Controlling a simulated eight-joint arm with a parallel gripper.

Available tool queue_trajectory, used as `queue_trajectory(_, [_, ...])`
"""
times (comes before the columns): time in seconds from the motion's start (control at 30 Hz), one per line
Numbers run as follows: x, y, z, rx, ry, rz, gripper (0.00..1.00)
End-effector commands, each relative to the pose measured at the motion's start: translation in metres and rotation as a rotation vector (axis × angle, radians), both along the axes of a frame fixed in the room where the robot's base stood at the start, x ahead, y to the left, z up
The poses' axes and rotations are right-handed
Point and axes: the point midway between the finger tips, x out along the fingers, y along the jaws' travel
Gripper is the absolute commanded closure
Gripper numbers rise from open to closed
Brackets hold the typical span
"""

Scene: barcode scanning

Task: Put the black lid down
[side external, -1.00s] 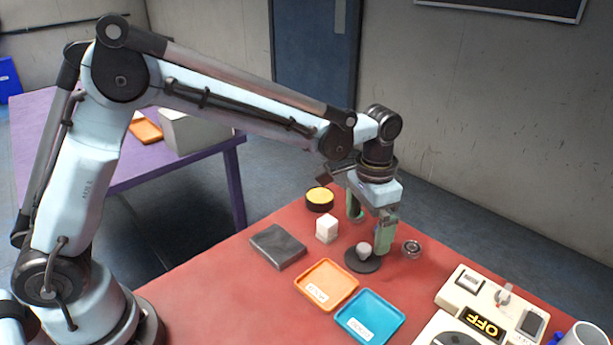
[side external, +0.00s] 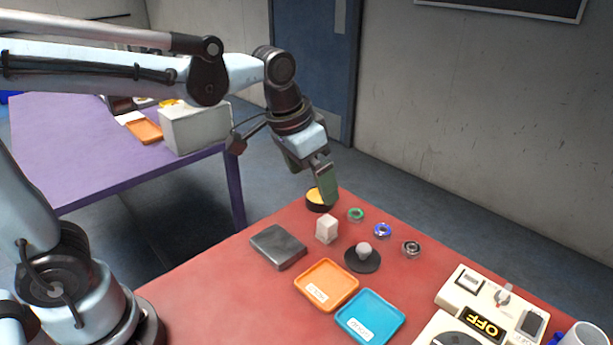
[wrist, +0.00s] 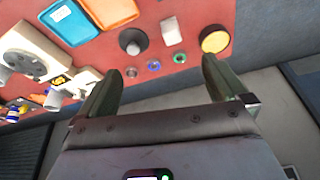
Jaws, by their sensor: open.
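The black lid (side external: 362,260) is a round dark disc with a light grey knob. It lies on the red table, to the right of a white block. In the wrist view the lid (wrist: 132,42) is beyond the fingers, with nothing holding it.
An orange tray (side external: 327,285), a blue tray (side external: 370,316), a grey metal box (side external: 278,246), the white block (side external: 327,229) and the yellow-topped tin (side external: 318,200) stand around the lid. Green (side external: 355,214), blue (side external: 383,231) and dark (side external: 411,249) rings lie behind it. A beige device (side external: 480,305) is at right.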

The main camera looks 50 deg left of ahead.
Motion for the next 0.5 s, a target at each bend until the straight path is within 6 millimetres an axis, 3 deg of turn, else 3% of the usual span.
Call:
queue_trajectory(0.3, [-0.059,0.044,-0.014,-0.034,-0.211,0.136,0.0])
queue_trajectory(0.5, [-0.077,0.056,-0.028,-0.043,-0.293,0.182,0.0])
